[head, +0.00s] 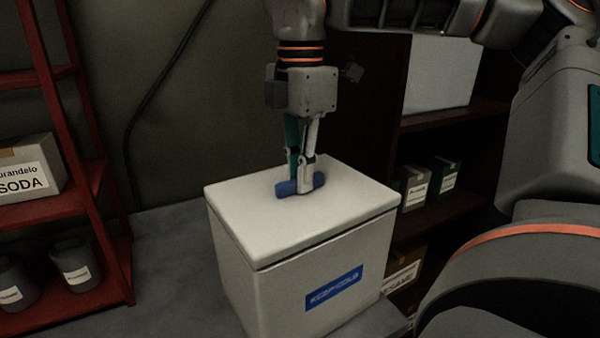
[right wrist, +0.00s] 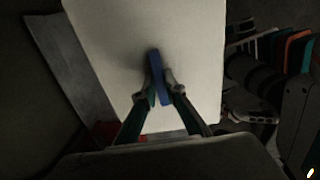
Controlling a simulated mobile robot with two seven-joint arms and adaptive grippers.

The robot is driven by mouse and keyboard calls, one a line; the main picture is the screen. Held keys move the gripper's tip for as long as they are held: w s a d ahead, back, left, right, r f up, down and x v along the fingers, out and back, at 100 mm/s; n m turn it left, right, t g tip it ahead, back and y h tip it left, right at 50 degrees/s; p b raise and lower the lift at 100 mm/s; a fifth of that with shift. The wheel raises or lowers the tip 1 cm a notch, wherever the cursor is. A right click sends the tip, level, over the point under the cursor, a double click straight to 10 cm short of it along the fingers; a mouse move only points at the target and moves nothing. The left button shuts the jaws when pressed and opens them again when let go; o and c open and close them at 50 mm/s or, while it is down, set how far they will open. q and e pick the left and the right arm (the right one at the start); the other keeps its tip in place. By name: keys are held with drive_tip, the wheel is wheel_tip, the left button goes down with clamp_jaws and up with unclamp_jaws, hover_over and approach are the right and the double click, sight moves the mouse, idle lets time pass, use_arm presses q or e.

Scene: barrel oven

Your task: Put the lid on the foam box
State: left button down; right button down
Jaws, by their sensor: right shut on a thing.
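The white foam box (head: 300,290) stands on a grey surface, with a blue label on its front. The white lid (head: 245,218) lies over the top of the box, with a thin dark seam between them along the front. My right gripper (head: 303,188) points down and is shut on the blue handle (head: 285,188) in the middle of the lid. In the right wrist view the lid (right wrist: 110,50) fills the middle and the blue handle (right wrist: 155,65) sits between the fingertips (right wrist: 158,90). Whether the lid is fully seated cannot be told. My left gripper is not in view.
A red shelf rack (head: 70,205) at the left holds a soda carton (head: 30,170) and dark labelled containers (head: 75,262). A dark shelf (head: 440,215) behind at the right holds small boxes (head: 415,185) and a white box (head: 440,75). Grey surface (head: 170,260) left of the box is clear.

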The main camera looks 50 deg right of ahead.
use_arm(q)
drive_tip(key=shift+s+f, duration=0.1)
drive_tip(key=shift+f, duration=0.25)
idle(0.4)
use_arm(e)
drive_tip(key=c, duration=2)
unclamp_jaws()
drive_tip(key=shift+o, duration=0.4)
drive_tip(key=o, duration=0.4)
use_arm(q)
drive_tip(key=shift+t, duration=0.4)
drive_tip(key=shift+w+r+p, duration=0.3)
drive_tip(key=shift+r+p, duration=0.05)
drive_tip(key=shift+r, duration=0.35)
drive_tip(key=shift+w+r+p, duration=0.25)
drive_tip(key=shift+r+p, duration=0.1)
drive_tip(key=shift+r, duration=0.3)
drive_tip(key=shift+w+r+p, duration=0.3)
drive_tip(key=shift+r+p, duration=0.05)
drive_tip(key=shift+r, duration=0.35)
use_arm(e)
drive_tip(key=shift+r, duration=3.5)
